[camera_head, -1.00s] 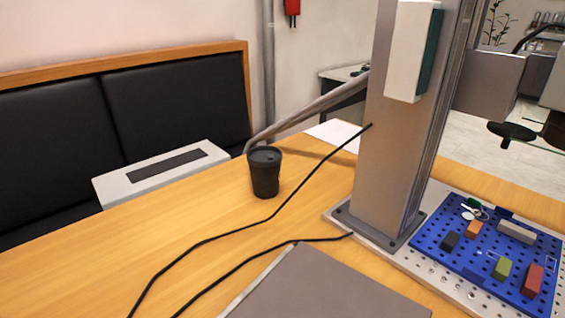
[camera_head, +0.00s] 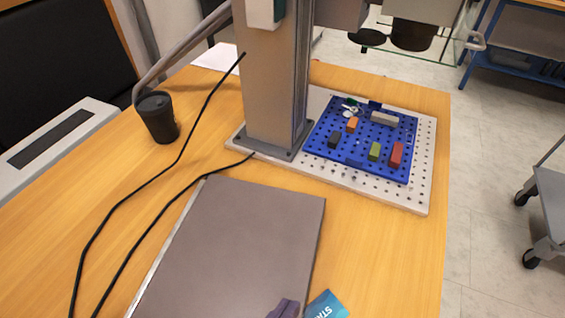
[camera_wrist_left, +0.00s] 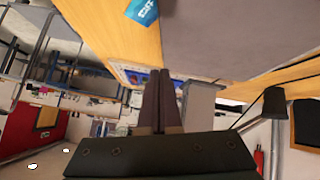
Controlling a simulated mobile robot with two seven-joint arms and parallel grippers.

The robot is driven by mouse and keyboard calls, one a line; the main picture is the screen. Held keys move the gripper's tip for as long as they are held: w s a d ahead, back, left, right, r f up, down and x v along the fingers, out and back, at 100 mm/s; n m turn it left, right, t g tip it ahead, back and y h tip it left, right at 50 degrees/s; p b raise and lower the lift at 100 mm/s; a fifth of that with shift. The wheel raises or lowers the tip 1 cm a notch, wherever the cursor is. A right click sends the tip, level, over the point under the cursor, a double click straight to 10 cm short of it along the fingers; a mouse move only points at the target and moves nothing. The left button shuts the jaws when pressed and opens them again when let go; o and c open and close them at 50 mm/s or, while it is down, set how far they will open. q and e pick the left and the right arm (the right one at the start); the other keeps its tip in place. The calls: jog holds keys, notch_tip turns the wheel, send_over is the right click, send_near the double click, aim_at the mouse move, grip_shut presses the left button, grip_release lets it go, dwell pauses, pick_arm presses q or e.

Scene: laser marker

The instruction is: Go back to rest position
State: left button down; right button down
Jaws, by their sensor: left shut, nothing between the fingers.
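My left gripper shows at the bottom edge of the head view as dark purple fingertips (camera_head: 285,308), over the near part of a grey-brown flat panel (camera_head: 245,235) on the wooden table. In the left wrist view its two dark fingers (camera_wrist_left: 158,100) lie close together, shut with nothing between them. The rest of the left arm is out of the head view. My right gripper is in neither view.
A laser marker column (camera_head: 272,80) stands on a perforated base plate (camera_head: 420,170) with a blue pegboard (camera_head: 345,145) holding several small blocks.

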pick_arm(q)
jog(key=s+a+r+g+y+p, duration=0.2)
jog(key=s+a+r+g+p, duration=0.1)
jog(key=a+r, duration=0.6)
jog(key=s+a+r+g+y+p, duration=0.2)
jog(key=s+a+r+p, duration=0.1)
jog(key=a+r, duration=0.6)
notch_tip(320, 180, up, 36)
jog(key=p, duration=3.6)
jog(key=shift+d+m, duration=0.15)
jog(key=shift+m, duration=0.15)
jog(key=shift+r, duration=0.1)
